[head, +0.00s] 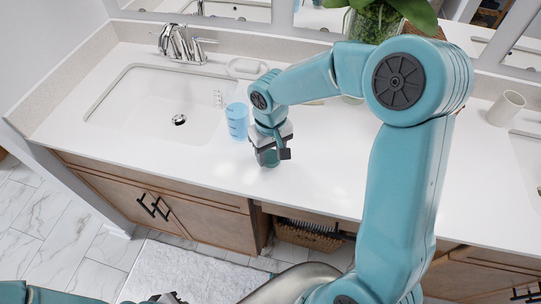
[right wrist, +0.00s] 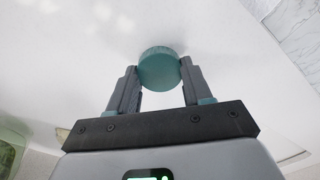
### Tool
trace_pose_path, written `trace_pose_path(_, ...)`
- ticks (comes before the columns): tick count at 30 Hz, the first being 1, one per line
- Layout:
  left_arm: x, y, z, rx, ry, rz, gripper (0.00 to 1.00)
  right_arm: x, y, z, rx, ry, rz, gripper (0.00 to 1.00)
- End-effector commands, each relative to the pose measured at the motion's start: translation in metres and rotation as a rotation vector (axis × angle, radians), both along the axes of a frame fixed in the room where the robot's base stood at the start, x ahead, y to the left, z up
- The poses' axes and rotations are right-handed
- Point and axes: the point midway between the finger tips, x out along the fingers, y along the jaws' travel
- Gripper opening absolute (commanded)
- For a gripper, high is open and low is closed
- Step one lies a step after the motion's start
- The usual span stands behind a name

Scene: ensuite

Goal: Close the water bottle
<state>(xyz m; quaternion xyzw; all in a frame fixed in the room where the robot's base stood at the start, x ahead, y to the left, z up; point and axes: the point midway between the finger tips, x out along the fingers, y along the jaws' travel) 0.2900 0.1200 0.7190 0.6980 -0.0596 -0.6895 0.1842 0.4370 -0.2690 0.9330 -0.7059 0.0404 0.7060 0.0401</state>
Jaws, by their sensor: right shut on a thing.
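The light blue, see-through water bottle (head: 237,122) stands upright on the white counter, just right of the sink. Its top looks open, with no lid visible on it. My right gripper (head: 270,158) is to the right of the bottle and apart from it, pointing down low over the counter. In the right wrist view its two fingers (right wrist: 160,82) are shut on a round teal lid (right wrist: 159,66). Whether the lid touches the counter is hard to tell. My left arm shows at the bottom left; a dark part of my left gripper (head: 166,298) shows at the bottom edge, mostly cut off.
The sink (head: 150,105) with a chrome faucet (head: 180,45) is left of the bottle. A soap dish (head: 247,68) lies behind it. A potted plant (head: 375,25) stands at the back, a beige cup (head: 506,108) at the right. The counter in front of my right gripper is clear.

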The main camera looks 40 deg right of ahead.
Motion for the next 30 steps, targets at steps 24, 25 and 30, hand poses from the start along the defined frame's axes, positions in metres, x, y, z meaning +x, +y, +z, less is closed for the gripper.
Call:
trace_pose_path(24, 0.0, 0.0, 0.005, 0.0, 0.0, 0.0, 0.0, 0.0, 0.0, 0.178, 0.001, -0.002, 0.002, 0.17)
trace_pose_path(25, 0.0, 0.0, 0.005, 0.0, 0.0, 0.0, 0.0, 0.0, 0.0, 0.18, 0.001, -0.001, 0.002, 0.17)
trace_pose_path(30, 0.0, 0.0, 0.005, 0.0, 0.0, 0.0, 0.0, 0.0, 0.0, 0.182, 0.001, 0.0, 0.002, 0.17)
